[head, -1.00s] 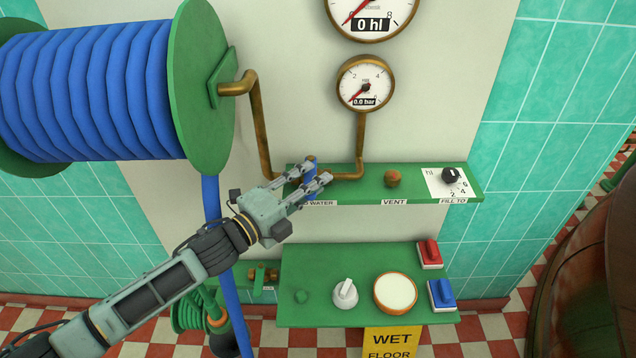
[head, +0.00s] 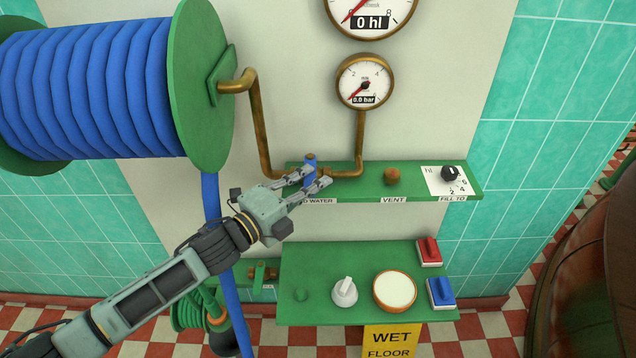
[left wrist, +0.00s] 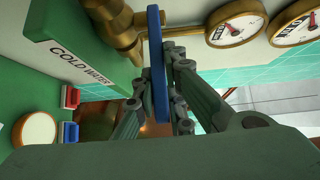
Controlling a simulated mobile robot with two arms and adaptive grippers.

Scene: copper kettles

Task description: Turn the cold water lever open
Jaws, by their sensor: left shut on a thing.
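The cold water lever is an upright blue handle (head: 310,164) on the brass pipe at the left end of the green shelf. My left gripper (head: 316,178) is at the lever, with its fingers on either side of it, shut on it. In the left wrist view the blue lever (left wrist: 156,50) stands as a thin bar between the fingertips (left wrist: 160,88). The label COLD WATER (left wrist: 80,63) shows there on the green shelf edge; in the head view my fingers partly cover it. My right gripper is not in view.
A VENT knob (head: 392,176) and a FILL TO dial (head: 450,174) stand to the right on the same shelf (head: 350,186). The pressure gauge (head: 364,82) above reads 0.0 bar. A lower green panel (head: 320,262) carries switches and knobs. A blue hose reel (head: 90,90) is upper left.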

